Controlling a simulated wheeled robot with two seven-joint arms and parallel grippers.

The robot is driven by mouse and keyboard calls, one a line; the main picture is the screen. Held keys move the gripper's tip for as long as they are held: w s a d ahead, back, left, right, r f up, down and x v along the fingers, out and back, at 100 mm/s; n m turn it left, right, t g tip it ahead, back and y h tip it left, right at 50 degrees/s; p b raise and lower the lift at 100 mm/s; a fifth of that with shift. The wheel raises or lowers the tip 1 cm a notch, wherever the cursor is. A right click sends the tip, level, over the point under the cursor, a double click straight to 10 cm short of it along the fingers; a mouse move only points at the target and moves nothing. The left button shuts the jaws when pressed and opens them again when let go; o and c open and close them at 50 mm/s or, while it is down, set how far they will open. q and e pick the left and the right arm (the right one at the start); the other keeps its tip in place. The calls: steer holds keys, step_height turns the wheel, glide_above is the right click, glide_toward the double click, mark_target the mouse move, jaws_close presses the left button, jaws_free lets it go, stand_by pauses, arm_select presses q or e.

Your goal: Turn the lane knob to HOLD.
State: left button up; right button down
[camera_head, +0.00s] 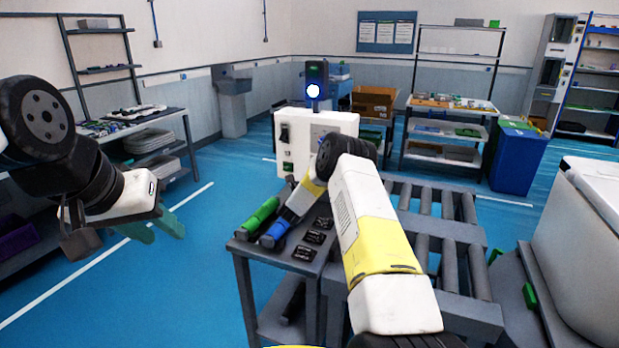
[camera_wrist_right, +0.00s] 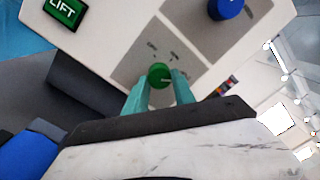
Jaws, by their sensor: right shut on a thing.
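The green lane knob (camera_wrist_right: 160,75) sits on a grey plate on a pale control panel in the right wrist view. A thin mark shows on the knob's face. Small labels stand on the plate above it, too blurred to read. My right gripper (camera_wrist_right: 159,92) is shut on the knob, with one teal finger on each side. In the head view the white control box (camera_head: 298,150) stands beyond my right arm, and the right fingers are hidden there. My left gripper (camera_head: 152,224) is open and empty in the air at the left, its fingers apart.
A blue knob (camera_wrist_right: 228,8) and a green LIFT sign (camera_wrist_right: 63,12) are on the same panel. A green cylinder (camera_head: 259,216) and a blue cylinder (camera_head: 275,234) lie on the grey cart. A roller conveyor (camera_head: 430,205) is at right. The blue floor at left is clear.

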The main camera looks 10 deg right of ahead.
steer(key=c, duration=1)
jaws_free()
steer(key=shift+c, duration=0.2)
steer(key=v, duration=0.8)
